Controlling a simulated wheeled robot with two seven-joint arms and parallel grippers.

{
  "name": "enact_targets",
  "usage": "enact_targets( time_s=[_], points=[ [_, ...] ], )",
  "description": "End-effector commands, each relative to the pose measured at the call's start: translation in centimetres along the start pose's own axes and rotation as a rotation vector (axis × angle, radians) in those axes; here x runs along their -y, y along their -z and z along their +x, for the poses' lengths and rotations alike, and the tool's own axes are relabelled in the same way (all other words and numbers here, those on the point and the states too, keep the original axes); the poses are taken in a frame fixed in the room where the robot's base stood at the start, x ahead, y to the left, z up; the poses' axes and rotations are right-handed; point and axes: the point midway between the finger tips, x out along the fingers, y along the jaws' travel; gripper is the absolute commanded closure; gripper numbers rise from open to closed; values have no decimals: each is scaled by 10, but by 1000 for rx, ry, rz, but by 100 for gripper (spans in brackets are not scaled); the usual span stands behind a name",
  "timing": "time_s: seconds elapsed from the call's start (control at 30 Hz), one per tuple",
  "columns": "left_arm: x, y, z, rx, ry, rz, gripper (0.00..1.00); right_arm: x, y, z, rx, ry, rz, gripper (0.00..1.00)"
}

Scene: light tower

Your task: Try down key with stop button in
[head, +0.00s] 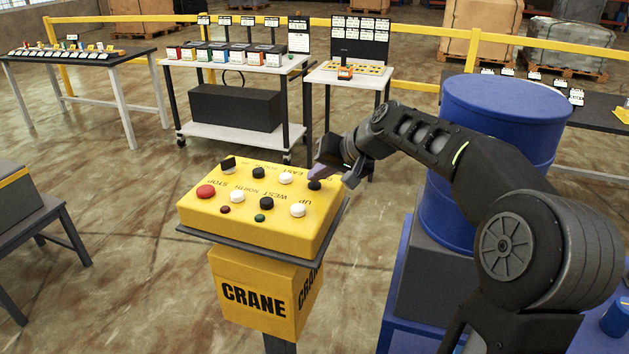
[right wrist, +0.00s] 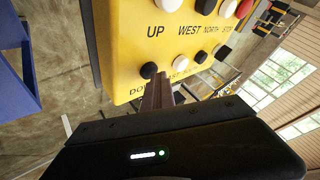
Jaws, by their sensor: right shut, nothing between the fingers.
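The yellow crane control box (head: 232,226) stands on a pedestal, with black and white keys on its sloped top. The red stop button (head: 205,191) is at its left end and also shows in the right wrist view (right wrist: 244,8); how far in it sits I cannot tell. The black down key (head: 314,184) is at the far right corner, beside the partly hidden DOWN lettering in the right wrist view (right wrist: 148,70). My right gripper (head: 318,172) is shut and empty, its tips right by the down key. Whether they touch it I cannot tell. My left gripper is out of view.
A small dark red lamp (head: 225,209) and a green lamp (head: 260,217) sit on the box's near edge. A blue drum (head: 500,115) stands close behind my right arm. Tables and a cart (head: 232,135) stand farther back. Open floor lies left of the box.

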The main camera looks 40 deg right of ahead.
Motion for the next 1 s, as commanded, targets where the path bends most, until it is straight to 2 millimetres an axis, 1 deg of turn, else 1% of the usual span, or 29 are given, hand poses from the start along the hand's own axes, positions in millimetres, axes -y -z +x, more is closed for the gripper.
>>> enact_targets(
  time_s=[0.77, 1.0],
  points=[
    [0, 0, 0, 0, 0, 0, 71, 0, -1, 0, 2, -1, 0, 100],
    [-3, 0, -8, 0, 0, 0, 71, 5, 5, -7, 2, -1, 0, 100]
  ],
)
